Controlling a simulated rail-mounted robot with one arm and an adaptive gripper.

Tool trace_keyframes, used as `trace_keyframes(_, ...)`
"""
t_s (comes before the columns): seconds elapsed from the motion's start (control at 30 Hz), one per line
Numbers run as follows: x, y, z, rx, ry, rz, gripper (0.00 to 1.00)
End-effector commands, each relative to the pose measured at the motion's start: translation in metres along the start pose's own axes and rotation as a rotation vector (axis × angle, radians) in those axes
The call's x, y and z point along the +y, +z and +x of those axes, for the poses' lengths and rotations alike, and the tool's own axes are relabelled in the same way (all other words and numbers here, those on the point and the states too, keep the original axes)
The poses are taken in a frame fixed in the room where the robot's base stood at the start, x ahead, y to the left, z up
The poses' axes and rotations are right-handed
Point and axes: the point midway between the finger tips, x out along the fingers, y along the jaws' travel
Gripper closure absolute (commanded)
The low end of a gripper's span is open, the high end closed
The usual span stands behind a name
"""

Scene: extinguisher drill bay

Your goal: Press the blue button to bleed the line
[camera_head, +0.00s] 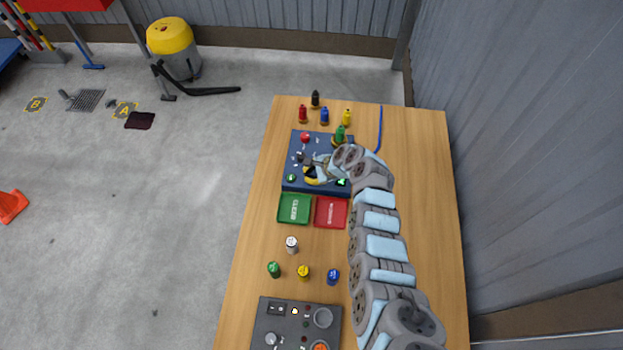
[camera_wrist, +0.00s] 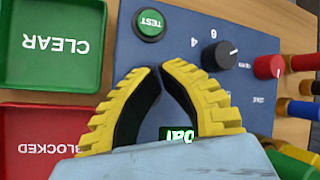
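My gripper (camera_head: 311,173) hangs over the blue control panel (camera_head: 289,168) on the wooden table. In the wrist view, its yellow-and-black fingers (camera_wrist: 158,68) meet at the tips with nothing seen between them. The fingertips point at the panel face (camera_wrist: 188,25), just below the green TEST button (camera_wrist: 150,25). A black dial (camera_wrist: 218,55) and a red knob (camera_wrist: 268,67) sit to the right.
A green CLEAR tray (camera_head: 281,209) and a red BLOCKED tray (camera_head: 344,214) adjoin the panel. Several small coloured bottles, including a blue one (camera_head: 333,277), stand on the table. A grey panel (camera_head: 262,318) lies at the near end.

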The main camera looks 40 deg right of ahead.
Motion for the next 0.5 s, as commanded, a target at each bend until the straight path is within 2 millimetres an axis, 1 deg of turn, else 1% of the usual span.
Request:
trace_keyframes(0.27,0.000,0.001,-0.001,0.000,0.001,0.000,1.00)
trace_keyframes(0.5,-0.005,0.006,-0.011,0.000,0.001,0.000,1.00)
